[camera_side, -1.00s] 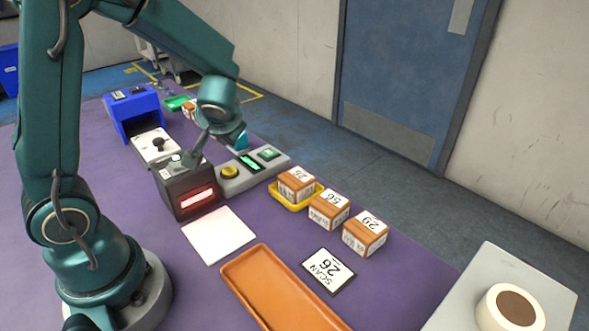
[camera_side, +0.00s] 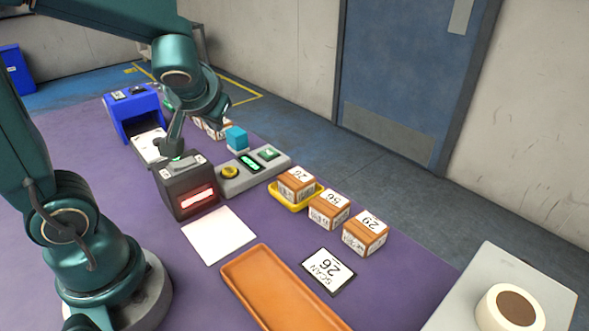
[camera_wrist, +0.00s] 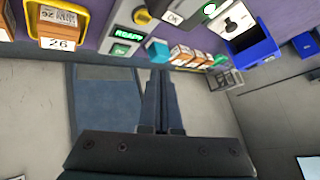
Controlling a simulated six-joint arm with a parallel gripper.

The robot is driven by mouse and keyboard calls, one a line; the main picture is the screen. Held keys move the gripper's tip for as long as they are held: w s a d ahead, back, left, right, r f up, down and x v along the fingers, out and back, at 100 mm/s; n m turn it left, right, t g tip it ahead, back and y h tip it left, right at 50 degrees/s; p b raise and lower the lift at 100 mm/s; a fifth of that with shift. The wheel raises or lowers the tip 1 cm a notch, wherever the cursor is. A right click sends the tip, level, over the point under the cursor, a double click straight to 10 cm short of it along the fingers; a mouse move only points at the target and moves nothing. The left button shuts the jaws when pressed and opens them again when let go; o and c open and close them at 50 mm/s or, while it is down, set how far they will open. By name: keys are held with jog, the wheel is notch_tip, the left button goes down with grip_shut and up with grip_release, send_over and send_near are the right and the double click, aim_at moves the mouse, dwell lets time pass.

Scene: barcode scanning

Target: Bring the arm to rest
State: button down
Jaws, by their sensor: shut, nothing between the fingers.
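My gripper (camera_side: 176,153) hangs with its fingers pointing down, near the top of the dark scanner box (camera_side: 174,200) in the side view; I cannot tell its exact height there. In the wrist view my gripper (camera_wrist: 160,74) has its fingers together with nothing between them. The scanner box has a lit red window. A box labelled 26 (camera_side: 296,184) sits in a yellow tray (camera_side: 287,204); both also show at the upper left of the wrist view.
The panel (camera_side: 232,184) has a yellow button and a screen, reading READY in the wrist view. A blue cube (camera_side: 237,138) stands behind it. Two boxes (camera_side: 329,209), (camera_side: 366,232), a SCAN 26 card (camera_side: 328,271), an orange tray (camera_side: 232,273), a white pad (camera_side: 219,236) and a blue bin (camera_side: 133,111) lie around.

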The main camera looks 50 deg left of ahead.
jog(key=s+d+m+h, duration=0.5)
jog(key=s+d+h, duration=0.2)
jog(key=d, duration=0.7)
jog(key=shift+s+d+r+m, duration=0.2)
jog(key=shift+s+m, duration=0.1)
jog(key=shift+s, duration=0.75)
